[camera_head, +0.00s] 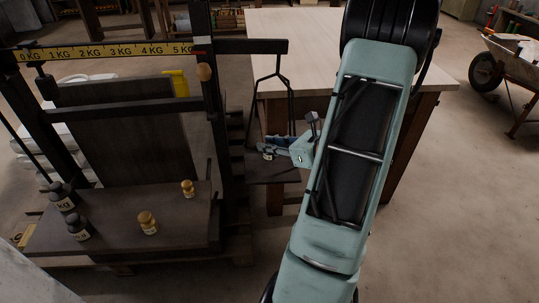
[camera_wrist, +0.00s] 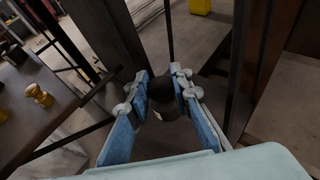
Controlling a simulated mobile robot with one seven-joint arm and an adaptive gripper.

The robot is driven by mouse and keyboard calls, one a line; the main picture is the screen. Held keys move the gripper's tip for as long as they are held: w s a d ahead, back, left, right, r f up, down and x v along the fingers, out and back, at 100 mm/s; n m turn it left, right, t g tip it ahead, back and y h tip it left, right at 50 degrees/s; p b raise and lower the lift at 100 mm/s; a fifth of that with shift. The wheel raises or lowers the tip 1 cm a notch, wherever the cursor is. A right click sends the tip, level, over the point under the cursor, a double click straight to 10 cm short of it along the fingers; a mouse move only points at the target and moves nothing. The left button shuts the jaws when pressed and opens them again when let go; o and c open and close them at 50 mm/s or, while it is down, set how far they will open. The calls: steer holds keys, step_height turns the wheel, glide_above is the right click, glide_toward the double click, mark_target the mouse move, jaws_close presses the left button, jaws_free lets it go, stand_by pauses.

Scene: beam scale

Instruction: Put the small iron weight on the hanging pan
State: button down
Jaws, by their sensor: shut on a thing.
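My gripper (camera_wrist: 163,80) is shut on a small dark iron weight (camera_wrist: 160,89), seen between the blue fingers in the wrist view. In the head view my gripper (camera_head: 272,150) is at the hanging pan (camera_head: 284,177), a dark flat plate hung by a black frame from the right end of the beam. The fingers are over the pan's back part, inside or close beside the hanger. The held weight is mostly hidden there, and I cannot tell whether it touches the pan.
The scale's platform (camera_head: 110,247) carries dark iron weights (camera_head: 79,229) and brass weights (camera_head: 148,223). The yellow beam (camera_head: 110,52) and dark posts stand left of my gripper. A wooden table (camera_head: 300,25) is behind. A wheelbarrow (camera_head: 510,62) is at the far right.

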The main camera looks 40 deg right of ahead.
steer(key=shift+w+d+f, duration=0.15)
steer(key=shift+w+f, duration=0.05)
steer(key=shift+f, duration=0.2)
steer(key=shift+w+f+b, duration=0.1)
steer(key=shift+f+b, duration=0.55)
steer(key=shift+f, duration=0.8)
steer(key=shift+f, duration=0.25)
steer(key=c, duration=2)
jaws_free()
steer(key=shift+r, duration=0.1)
